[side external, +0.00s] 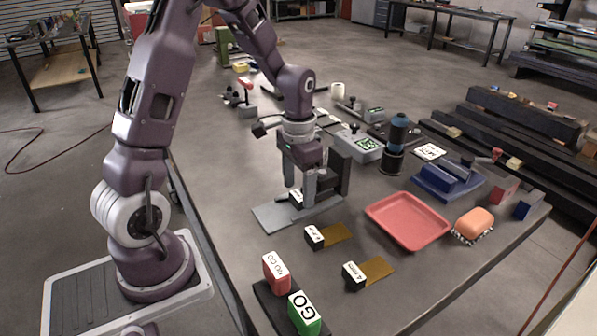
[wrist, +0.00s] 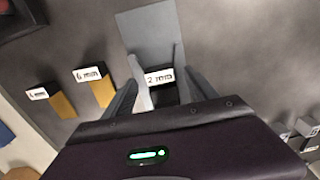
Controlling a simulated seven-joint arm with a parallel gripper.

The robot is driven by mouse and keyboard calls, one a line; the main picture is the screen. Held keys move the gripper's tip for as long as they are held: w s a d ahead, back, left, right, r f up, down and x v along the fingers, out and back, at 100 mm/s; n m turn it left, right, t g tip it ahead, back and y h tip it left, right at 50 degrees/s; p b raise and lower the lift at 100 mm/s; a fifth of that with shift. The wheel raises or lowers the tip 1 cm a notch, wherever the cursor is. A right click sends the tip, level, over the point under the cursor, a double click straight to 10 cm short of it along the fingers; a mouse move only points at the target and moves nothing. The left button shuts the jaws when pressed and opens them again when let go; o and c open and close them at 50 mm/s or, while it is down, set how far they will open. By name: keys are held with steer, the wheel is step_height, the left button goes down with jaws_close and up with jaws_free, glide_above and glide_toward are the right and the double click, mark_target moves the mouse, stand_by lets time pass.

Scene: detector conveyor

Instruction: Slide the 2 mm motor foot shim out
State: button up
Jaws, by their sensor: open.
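The 2 mm shim shows as a white label block marked "2 mm" (wrist: 160,77) in the wrist view; the rest of the shim is hidden. In the side view its label (side external: 295,196) shows between the fingers, at the dark bracket (side external: 335,172) on a grey base plate (side external: 270,216). My gripper (side external: 299,192) is low over the plate, its fingers apart on either side of the label. In the wrist view my gripper (wrist: 159,64) is open around the label; I cannot tell whether either finger touches it.
Two brass shims with labelled blocks lie in front, one (side external: 336,233) near the plate and one marked "4 mm" (side external: 376,269). A red tray (side external: 408,220) is to the right, with an orange brush (side external: 474,222) beyond. Red NO GO (side external: 276,272) and green GO (side external: 304,313) blocks stand in front.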

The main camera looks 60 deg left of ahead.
steer(key=shift+f, duration=0.7)
jaws_close()
steer(key=shift+s, duration=3.9)
jaws_free()
